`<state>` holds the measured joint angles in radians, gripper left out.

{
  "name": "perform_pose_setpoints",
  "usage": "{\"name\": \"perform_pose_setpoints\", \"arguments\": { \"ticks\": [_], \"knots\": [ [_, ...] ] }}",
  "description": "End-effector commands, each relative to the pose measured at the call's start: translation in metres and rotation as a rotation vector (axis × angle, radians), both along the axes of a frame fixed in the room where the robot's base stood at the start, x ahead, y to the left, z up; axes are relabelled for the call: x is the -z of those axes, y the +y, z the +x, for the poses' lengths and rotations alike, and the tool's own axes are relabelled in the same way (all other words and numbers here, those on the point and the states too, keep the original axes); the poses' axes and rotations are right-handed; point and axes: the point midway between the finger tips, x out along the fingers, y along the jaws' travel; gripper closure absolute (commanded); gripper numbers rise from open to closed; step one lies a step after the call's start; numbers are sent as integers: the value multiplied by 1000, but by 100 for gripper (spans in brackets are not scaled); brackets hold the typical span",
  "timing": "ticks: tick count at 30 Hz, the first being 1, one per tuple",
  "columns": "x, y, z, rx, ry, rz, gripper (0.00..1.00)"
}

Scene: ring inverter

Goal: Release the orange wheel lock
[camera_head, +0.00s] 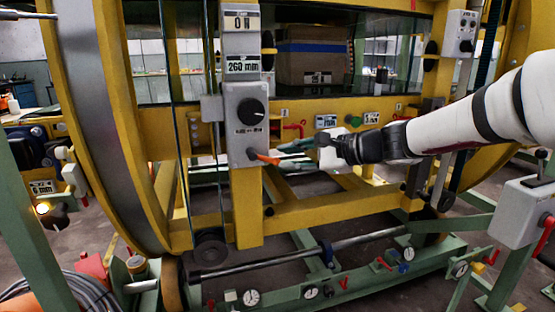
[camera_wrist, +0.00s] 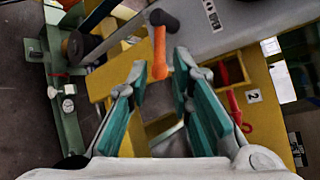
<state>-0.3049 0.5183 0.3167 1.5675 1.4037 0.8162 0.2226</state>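The orange wheel lock is an orange lever (camera_head: 267,159) at the lower edge of a grey box (camera_head: 240,110) on the yellow post. In the wrist view, the orange lever (camera_wrist: 159,50) hangs from a dark pivot and its free end points toward my gripper. My gripper (camera_head: 288,154) comes in from the right, with teal fingers just right of the lever. In the wrist view, my gripper (camera_wrist: 161,70) is open, with one finger on each side of the lever's end. Gaps show on both sides, and I see no clear contact.
A red handle (camera_wrist: 237,110) is to the right of the fingers in the wrist view, by a "2" label (camera_wrist: 254,96). A black knob (camera_head: 251,111) is on the grey box. Yellow frame beams (camera_head: 310,212) run below my gripper. A cardboard box (camera_head: 312,62) is behind.

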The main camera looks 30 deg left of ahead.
Motion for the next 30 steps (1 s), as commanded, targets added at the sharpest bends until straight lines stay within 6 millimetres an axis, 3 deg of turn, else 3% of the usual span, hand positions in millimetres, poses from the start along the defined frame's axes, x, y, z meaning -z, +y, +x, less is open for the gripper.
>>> {"name": "perform_pose_setpoints", "arguments": {
  "ticks": [6,12,30],
  "knots": [
    [-13,-41,-1,2,-2,-2,79],
    [-20,-61,-2,-1,-1,-1,79],
    [-21,-66,-4,-3,-4,-4,79]
  ]
}}
